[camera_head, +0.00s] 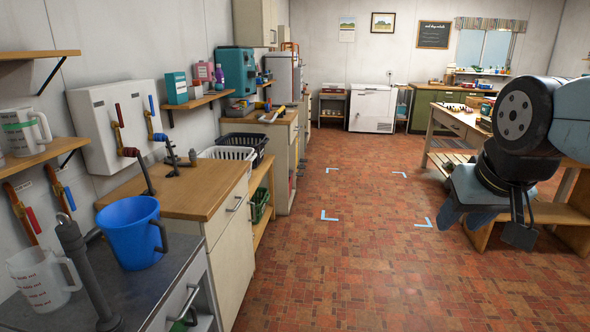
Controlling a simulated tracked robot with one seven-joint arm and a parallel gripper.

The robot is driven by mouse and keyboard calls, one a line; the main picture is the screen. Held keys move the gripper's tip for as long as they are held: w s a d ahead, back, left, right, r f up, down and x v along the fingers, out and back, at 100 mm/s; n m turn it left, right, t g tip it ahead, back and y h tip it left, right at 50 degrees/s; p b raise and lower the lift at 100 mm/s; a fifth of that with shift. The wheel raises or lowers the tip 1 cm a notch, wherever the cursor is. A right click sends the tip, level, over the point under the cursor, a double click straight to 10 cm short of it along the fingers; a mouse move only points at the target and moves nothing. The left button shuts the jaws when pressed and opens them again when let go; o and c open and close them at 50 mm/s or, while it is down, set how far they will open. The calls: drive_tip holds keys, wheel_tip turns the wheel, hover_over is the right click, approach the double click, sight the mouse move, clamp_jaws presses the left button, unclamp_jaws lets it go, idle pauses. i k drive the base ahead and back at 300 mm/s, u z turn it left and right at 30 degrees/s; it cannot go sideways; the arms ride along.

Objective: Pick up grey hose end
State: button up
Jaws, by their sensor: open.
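A thick dark grey hose or tube (88,272) slants down over the grey counter at the lower left, beside the blue jug. A thinner dark hose (146,177) hangs from the red-handled valve on the white wall box, its lower end near the wooden counter top. A dark forked piece (177,161) stands on that counter. I cannot tell for certain which of these is the grey hose end. My gripper (487,224) is at the right, open and empty, pointing down over the floor, far from all of them.
A blue jug (130,232) and a clear measuring jug (43,281) stand on the grey counter (178,258). Baskets (245,145) and a shelf are beyond the wooden counter (190,196). A wooden table (455,122) is behind my arm. The tiled floor between is clear.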

sight(193, 157)
drive_tip(key=z, duration=0.15)
drive_tip(key=i, duration=2.15)
drive_tip(key=u, duration=0.8)
drive_tip(key=i, duration=1.05)
drive_tip(key=u, duration=0.8)
drive_tip(key=i, duration=0.35)
drive_tip(key=u, duration=0.15)
drive_tip(key=k, duration=0.9)
drive_tip(key=u, duration=0.2)
drive_tip(key=i, duration=0.9)
drive_tip(key=z, duration=0.05)
